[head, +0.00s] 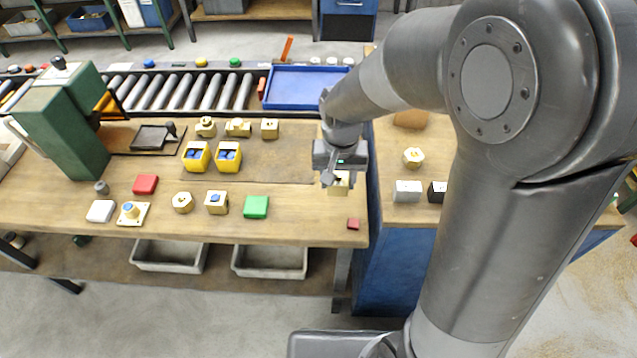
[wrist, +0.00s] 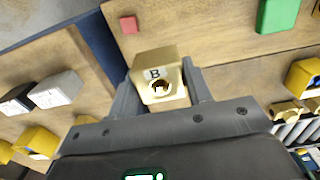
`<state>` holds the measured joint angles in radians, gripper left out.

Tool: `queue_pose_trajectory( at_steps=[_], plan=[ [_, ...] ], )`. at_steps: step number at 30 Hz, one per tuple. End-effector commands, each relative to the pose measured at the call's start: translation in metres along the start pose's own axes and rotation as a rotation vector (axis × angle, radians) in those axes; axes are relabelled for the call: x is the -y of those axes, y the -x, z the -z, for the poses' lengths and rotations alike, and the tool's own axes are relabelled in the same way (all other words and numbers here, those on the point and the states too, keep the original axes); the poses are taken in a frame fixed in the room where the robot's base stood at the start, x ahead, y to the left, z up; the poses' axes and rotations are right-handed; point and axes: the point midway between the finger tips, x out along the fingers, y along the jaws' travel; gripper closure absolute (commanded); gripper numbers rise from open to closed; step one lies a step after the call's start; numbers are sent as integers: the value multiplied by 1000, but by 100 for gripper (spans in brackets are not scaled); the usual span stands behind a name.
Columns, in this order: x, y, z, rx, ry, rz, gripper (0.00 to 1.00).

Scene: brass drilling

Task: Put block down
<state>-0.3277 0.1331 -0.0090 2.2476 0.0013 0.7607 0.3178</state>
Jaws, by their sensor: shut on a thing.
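My gripper (head: 333,174) is shut on a brass block (head: 340,186) near the right end of the wooden workbench (head: 300,215). In the wrist view the block (wrist: 160,66) sits between both fingers. It has a round hole and a label marked "B" facing the camera. Part of the block is hidden by the gripper in the head view. I cannot tell whether its underside touches the wood or hangs just above it. A small red piece (head: 353,224) lies in front of it, near the bench's front edge.
A green block (head: 256,207) and two yellow bins (head: 228,157) stand to the left. Several brass pieces (head: 238,127) line the back. A blue tray (head: 297,88) is behind. A second bench at right holds a white block (head: 408,191). Bare wood surrounds the green block.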

Motion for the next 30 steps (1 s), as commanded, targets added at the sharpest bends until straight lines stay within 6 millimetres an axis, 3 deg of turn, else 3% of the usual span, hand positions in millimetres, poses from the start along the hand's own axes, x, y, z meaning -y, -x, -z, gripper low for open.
queue_pose_trajectory(
  at_steps=[11,24,28,30],
  plan=[
    [-12,16,0,-3,0,1,98],
    [-12,120,0,-7,0,2,98],
    [-12,144,0,-6,0,2,98],
    [-17,144,12,0,-2,0,98]
  ],
)
